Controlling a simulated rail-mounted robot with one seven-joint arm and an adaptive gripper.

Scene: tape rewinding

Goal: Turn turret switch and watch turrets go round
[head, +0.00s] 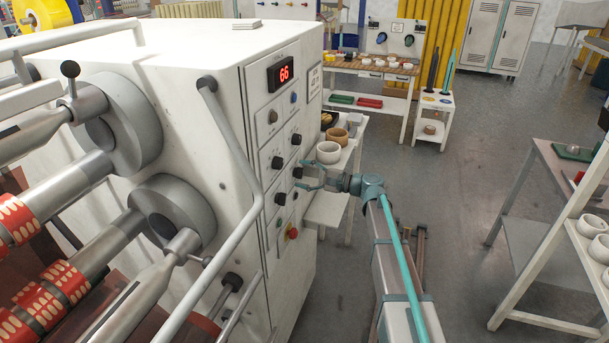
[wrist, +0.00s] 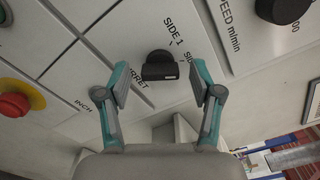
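The turret switch is a black knob (wrist: 160,66) on the white control panel. In the wrist view, "SIDE 1" is printed beside it and a partly covered label ending in "RRET" lies near it. My gripper (wrist: 163,82) is open, with one finger on each side of the knob and a gap showing on both sides. I cannot tell how deep the fingertips are past the knob. In the head view, my gripper (head: 307,176) reaches the panel from the right. Two round grey hubs (head: 128,125), (head: 185,200) with spindles carrying red rolls (head: 67,283) stand at the left.
A red emergency button (head: 292,232) sits low on the panel and shows in the wrist view (wrist: 14,104). A red display (head: 285,74) reads 66.

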